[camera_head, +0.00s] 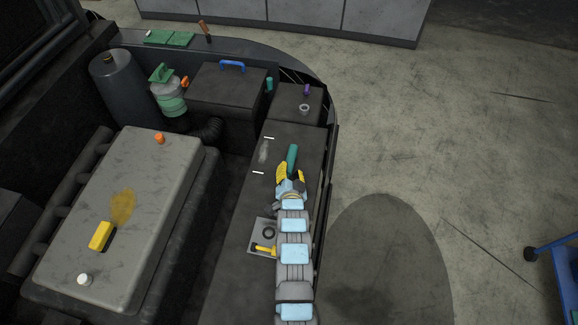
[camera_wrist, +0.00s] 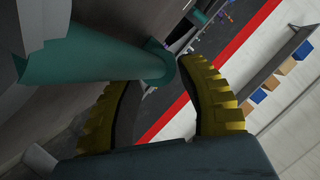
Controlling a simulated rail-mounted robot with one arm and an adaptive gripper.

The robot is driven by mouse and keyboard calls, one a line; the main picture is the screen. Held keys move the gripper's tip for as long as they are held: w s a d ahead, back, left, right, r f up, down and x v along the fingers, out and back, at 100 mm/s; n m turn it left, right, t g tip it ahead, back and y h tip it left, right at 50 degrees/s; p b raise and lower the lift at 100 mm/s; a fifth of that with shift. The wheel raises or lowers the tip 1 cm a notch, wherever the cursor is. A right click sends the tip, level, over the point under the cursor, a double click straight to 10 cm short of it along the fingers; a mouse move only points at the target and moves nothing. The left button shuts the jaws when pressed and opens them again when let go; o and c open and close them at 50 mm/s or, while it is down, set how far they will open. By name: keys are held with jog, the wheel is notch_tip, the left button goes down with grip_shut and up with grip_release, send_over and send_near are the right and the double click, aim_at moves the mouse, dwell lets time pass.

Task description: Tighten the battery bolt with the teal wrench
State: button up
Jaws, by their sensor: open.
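The teal wrench (camera_head: 292,156) stands up just beyond my gripper (camera_head: 290,174) in the head view, over the dark surface at the right of the engine bay. In the wrist view the teal wrench (camera_wrist: 95,58) enters from the left, and its rounded end lies near the tips of my gripper (camera_wrist: 157,78). The yellow fingers are apart; I cannot tell whether either touches it. A dark box with a round grey bolt-like piece (camera_head: 305,108) and a purple peg (camera_head: 307,90) stands beyond the wrench. I cannot tell for sure which piece is the battery bolt.
A dark box with a blue handle (camera_head: 232,65) and a green-capped reservoir (camera_head: 170,100) stand at the back. The grey engine cover (camera_head: 130,210) fills the left. A yellow-handled piece (camera_head: 264,249) lies on a plate beside my arm. Open floor lies right.

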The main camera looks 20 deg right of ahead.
aim_at(290, 165)
jog(key=shift+x, duration=1.65)
grip_shut()
